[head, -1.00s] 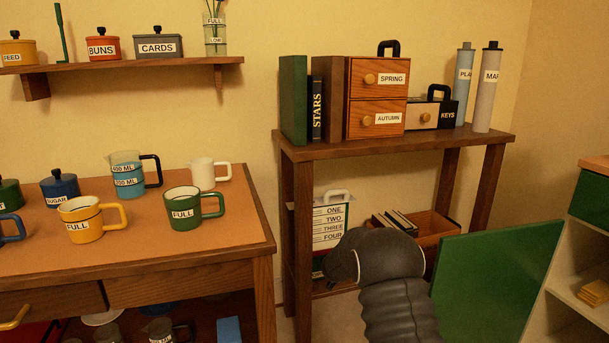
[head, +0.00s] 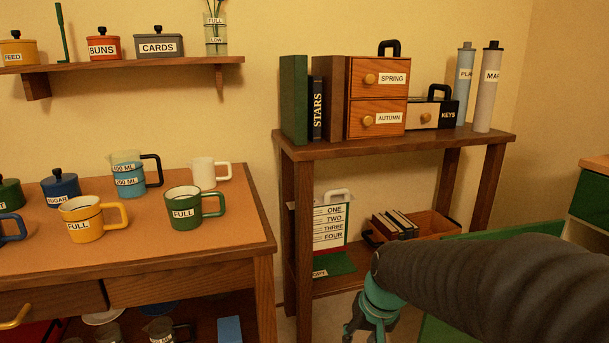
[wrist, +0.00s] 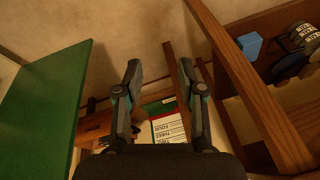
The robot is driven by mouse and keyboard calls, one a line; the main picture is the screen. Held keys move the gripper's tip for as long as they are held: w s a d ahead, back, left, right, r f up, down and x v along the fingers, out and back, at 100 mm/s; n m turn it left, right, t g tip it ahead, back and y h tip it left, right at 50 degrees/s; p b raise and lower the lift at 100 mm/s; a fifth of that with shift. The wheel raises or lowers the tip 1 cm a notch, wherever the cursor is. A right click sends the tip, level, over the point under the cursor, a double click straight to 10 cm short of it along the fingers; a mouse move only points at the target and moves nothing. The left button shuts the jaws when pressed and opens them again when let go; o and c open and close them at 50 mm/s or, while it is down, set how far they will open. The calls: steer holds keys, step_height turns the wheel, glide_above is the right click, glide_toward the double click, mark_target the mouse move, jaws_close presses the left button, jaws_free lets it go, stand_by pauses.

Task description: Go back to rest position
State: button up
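My gripper (wrist: 160,72) shows in the wrist view with its two fingers apart and nothing held between them. In the head view my gripper (head: 366,328) hangs at the lower middle, in front of the dark wooden shelf stand (head: 400,142). Its tips are partly cut off by the lower edge. My dark arm crosses the lower right of the head view and covers part of a green panel (head: 535,240). The same green panel (wrist: 52,105) stands on the left in the wrist view.
A desk (head: 150,255) on the left carries mugs, including a green mug (head: 182,212) near its right side. The stand's lower shelf holds a labelled card (head: 328,225) and a wooden tray (head: 440,222). Floor shows between desk and stand.

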steer(key=s+d+r+t, duration=0.1)
steer(key=s+d+r, duration=0.1)
steer(key=s, duration=0.5)
steer(key=s+d+r+t+h, duration=0.1)
steer(key=s+d+r, duration=0.1)
steer(key=s+r, duration=0.3)
steer(key=s, duration=0.3)
steer(key=shift+d+r+n+t+h, duration=0.3)
steer(key=shift+d+t, duration=0.1)
steer(key=shift+d, duration=0.1)
